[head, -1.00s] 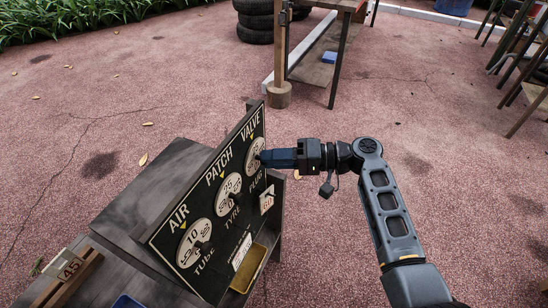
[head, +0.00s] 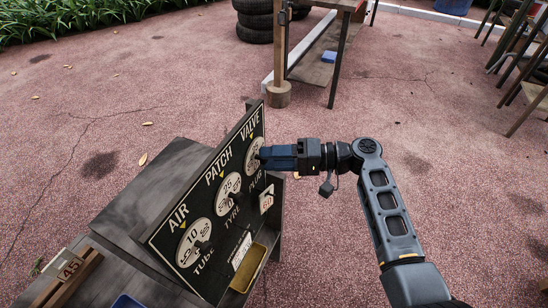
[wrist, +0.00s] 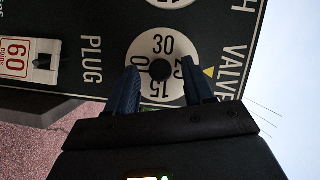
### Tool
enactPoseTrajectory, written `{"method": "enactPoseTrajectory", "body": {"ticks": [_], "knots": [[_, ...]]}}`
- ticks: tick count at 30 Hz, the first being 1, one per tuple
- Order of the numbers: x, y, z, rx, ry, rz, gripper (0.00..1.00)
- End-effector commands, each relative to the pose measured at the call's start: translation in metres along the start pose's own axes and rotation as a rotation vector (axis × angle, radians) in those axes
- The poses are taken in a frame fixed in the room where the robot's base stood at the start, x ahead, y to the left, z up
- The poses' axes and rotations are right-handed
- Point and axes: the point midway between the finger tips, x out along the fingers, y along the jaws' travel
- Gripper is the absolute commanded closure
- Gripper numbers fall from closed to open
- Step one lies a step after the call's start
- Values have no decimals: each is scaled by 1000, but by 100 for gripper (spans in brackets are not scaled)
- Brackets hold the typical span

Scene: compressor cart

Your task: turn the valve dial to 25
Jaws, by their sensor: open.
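The VALVE dial (head: 254,152) is a round white disc at the upper right end of the black sign panel. A yellow marker (wrist: 208,72) points at the dial's edge. The number beside it starts with 2; the right finger hides the rest. My gripper (wrist: 160,74) is open, with one finger on each side of the knob. I cannot tell whether the fingers touch it. In the head view my gripper (head: 264,158) covers part of the dial.
The same panel carries the PATCH dial (head: 228,194) and the AIR dial (head: 194,242). A 60 tag (head: 267,199) hangs below PLUG.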

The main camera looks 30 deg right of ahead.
Motion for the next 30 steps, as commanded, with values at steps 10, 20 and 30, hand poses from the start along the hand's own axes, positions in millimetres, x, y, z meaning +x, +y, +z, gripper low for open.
{"method": "enactPoseTrajectory", "body": {"ticks": [10,20,30], "knots": [[-23,1,-1,-2,4,0,48],[-70,1,0,0,1,0,48],[-78,0,0,0,0,0,48]]}}
